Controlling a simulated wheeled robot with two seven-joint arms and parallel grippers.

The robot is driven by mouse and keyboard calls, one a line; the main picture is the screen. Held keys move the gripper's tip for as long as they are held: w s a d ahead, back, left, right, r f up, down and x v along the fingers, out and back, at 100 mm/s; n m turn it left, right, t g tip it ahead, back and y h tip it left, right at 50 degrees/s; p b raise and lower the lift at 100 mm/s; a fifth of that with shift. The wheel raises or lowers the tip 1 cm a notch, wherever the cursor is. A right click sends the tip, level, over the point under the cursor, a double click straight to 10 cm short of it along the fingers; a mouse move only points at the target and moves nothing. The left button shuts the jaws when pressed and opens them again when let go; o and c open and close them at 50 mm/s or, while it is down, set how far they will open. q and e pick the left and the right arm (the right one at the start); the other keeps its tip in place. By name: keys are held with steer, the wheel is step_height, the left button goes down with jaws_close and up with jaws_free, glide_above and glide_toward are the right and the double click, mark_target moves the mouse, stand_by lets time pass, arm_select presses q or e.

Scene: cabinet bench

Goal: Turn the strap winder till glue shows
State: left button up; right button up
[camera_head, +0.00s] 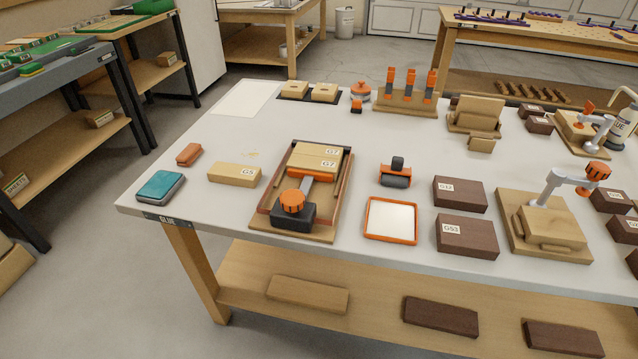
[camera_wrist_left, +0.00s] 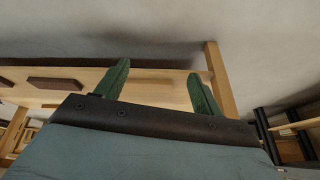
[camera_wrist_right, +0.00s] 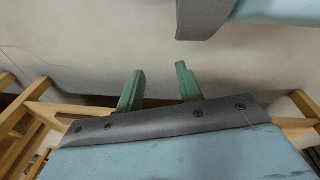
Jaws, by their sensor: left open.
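The strap winder is an orange ribbed knob (camera_head: 292,202) on a black block (camera_head: 281,216), at the near end of a strap clamp on a wooden board (camera_head: 262,229). A grey bar runs from it towards two light wood blocks marked G7 (camera_head: 318,156). An orange strap edge shows along the near block. No glue can be made out at the blocks' joint. My left gripper (camera_wrist_left: 159,69) is open and empty, with green fingers, in the left wrist view. My right gripper (camera_wrist_right: 160,67) has its fingers apart and empty. Neither gripper shows in the head view.
Left of the clamp lie block G5 (camera_head: 234,174), a teal-topped box (camera_head: 160,187) and a reddish-brown block (camera_head: 188,154). Right are an orange-rimmed tray (camera_head: 390,220), a roller (camera_head: 396,175), dark blocks (camera_head: 466,236) and another orange-knobbed clamp (camera_head: 543,224).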

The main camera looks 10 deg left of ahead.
arm_select(q)
steer(key=w+d+r+t+h+p, duration=0.1)
steer(key=w+d+r+t+p, duration=0.15)
steer(key=w+r, duration=0.45)
steer(key=w+d+r+t+h+p, duration=0.1)
steer(key=w+d+r+t+p, duration=0.2)
steer(key=r, duration=0.6)
steer(key=t+h+p, duration=0.1)
steer(key=t+p, duration=0.3)
steer(key=t, duration=0.4)
glide_toward(297, 189)
steer(key=shift+n+g, duration=0.25)
steer(key=shift+n, duration=0.05)
steer(key=w, duration=0.3)
steer(key=w+d+b, duration=0.1)
steer(key=w, duration=0.2)
steer(key=w+b, duration=0.1)
steer(key=w, duration=0.2)
steer(key=shift+w+d, duration=0.1)
steer(key=shift+d, duration=0.1)
arm_select(e)
steer(key=s+a+r, duration=0.2)
steer(key=s+a, duration=0.1)
steer(key=s, duration=0.7)
steer(key=shift+s+a+g+y, duration=0.25)
steer(key=shift+s+g+y, duration=0.05)
steer(key=shift+g+y, duration=0.1)
